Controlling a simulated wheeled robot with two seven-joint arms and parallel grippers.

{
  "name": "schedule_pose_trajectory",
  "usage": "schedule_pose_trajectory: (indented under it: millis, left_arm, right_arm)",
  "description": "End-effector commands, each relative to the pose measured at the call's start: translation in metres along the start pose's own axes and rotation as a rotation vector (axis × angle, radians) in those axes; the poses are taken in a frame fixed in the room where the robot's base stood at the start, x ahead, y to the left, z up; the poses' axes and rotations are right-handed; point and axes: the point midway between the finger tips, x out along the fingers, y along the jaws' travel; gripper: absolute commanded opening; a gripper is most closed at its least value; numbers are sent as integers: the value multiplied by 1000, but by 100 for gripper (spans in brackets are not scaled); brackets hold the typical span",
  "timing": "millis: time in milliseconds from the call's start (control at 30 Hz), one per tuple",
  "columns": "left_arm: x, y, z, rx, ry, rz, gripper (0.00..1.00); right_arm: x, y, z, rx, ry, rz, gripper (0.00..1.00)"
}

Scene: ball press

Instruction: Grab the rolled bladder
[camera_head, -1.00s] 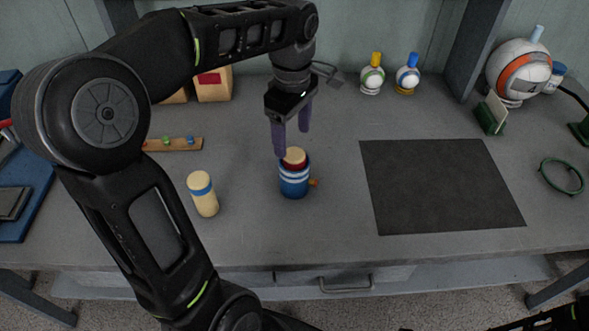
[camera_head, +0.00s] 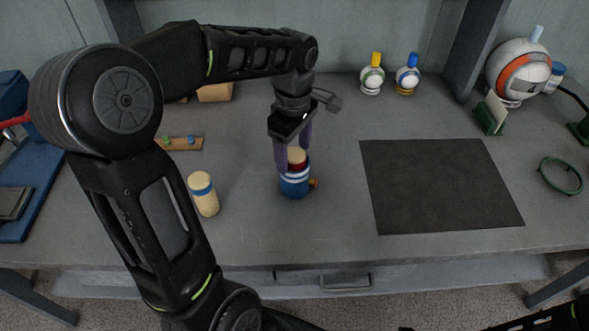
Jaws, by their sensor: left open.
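A blue cup-like holder (camera_head: 294,184) with white bands stands upright on the grey bench. A roll with a cream top and a red band (camera_head: 297,157), which looks like the rolled bladder, sticks up out of it. My left gripper (camera_head: 293,158) points down over the holder with its purple fingers open, one on either side of the roll's top. I cannot tell whether the fingers touch it. A small orange-brown part shows at the holder's right side. My right gripper is not in view; only a dark piece of my arm shows at the bottom right.
A dark mat (camera_head: 440,186) lies to the right. Two small bottles (camera_head: 372,80), a ball (camera_head: 519,70) and a green ring (camera_head: 561,176) are farther off. The bench between holder and mat is clear.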

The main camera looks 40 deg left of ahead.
Motion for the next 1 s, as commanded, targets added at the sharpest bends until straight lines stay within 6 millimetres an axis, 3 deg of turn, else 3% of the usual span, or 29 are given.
schedule_pose_trajectory:
  millis: [133,1000]
  left_arm:
    - [0,0,0,0,0,0,70]
    - [0,0,0,0,0,0,0]
  right_arm:
    - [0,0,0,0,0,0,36]
    - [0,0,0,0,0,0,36]
